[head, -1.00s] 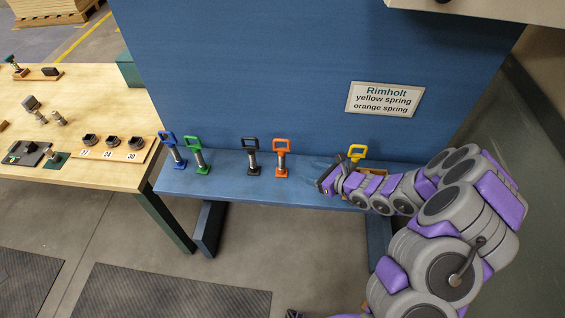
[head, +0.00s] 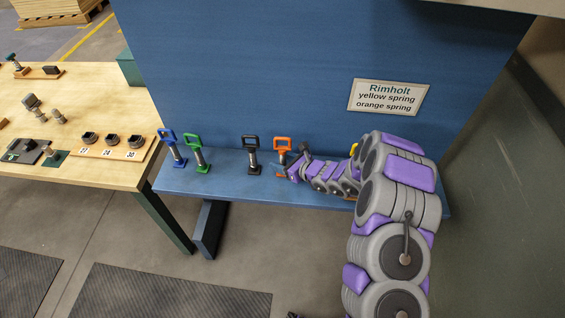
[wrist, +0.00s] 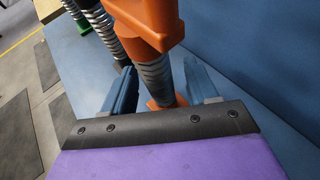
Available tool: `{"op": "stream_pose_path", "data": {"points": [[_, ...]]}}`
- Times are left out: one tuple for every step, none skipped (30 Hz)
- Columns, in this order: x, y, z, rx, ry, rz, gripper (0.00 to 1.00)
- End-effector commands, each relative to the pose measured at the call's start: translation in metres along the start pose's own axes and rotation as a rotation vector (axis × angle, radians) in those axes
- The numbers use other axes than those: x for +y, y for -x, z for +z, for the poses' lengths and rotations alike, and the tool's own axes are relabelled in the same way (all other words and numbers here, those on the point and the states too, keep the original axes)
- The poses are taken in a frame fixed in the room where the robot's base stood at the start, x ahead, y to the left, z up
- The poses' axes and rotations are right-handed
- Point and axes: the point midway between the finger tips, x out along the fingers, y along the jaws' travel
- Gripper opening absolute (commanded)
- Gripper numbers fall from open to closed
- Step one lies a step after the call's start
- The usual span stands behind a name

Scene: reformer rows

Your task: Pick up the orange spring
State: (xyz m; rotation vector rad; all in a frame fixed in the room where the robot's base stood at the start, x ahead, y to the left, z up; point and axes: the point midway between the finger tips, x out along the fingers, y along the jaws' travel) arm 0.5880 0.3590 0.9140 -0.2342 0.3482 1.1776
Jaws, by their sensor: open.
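The orange spring (head: 282,153) stands upright on the blue shelf, with an orange loop handle on top, a grey coil and an orange foot. In the wrist view the orange spring (wrist: 153,75) rises between my two blue fingers, its coil in the gap and its handle above. My gripper (wrist: 165,88) is open around the coil; I cannot tell whether either finger touches it. In the head view my gripper (head: 287,170) is at the spring's right side and hides part of its lower end. The yellow spring (head: 354,150) is mostly hidden behind my arm.
The black spring (head: 252,155) stands close to the left on the blue shelf (head: 225,180). The green spring (head: 197,155) and blue spring (head: 172,150) stand farther left. A blue panel (head: 300,70) rises behind, with a sign (head: 388,96).

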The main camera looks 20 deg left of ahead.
Motion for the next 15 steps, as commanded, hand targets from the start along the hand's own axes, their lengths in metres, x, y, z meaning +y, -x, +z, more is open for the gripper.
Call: {"op": "stream_pose_path", "data": {"points": [[0.001, -0.007, -0.002, 0.002, 0.002, 0.002, 0.58], [0.0, -0.011, -0.001, 0.001, 0.002, 0.001, 0.58], [0.0, -0.014, -0.001, 0.0, 0.002, 0.001, 0.58], [0.0, -0.016, 0.0, -0.001, 0.002, 0.0, 0.58], [0.0, -0.017, 0.001, -0.002, 0.002, 0.0, 0.58], [0.0, -0.018, 0.001, -0.002, 0.001, -0.001, 0.58], [0.0, -0.019, 0.001, -0.003, 0.001, -0.001, 0.58], [-0.001, -0.019, 0.002, -0.003, 0.0, -0.001, 0.58], [-0.001, -0.018, 0.002, -0.003, 0.0, -0.001, 0.58], [-0.001, -0.018, 0.002, -0.003, 0.0, -0.001, 0.58], [-0.001, -0.018, 0.002, -0.003, 0.0, -0.001, 0.58], [-0.001, -0.018, 0.002, -0.003, 0.0, -0.001, 0.58], [-0.001, -0.018, 0.002, -0.003, 0.0, -0.001, 0.56], [-0.001, -0.018, 0.002, -0.003, 0.0, -0.001, 0.53], [-0.001, -0.018, 0.001, -0.003, 0.0, -0.001, 0.49]]}}
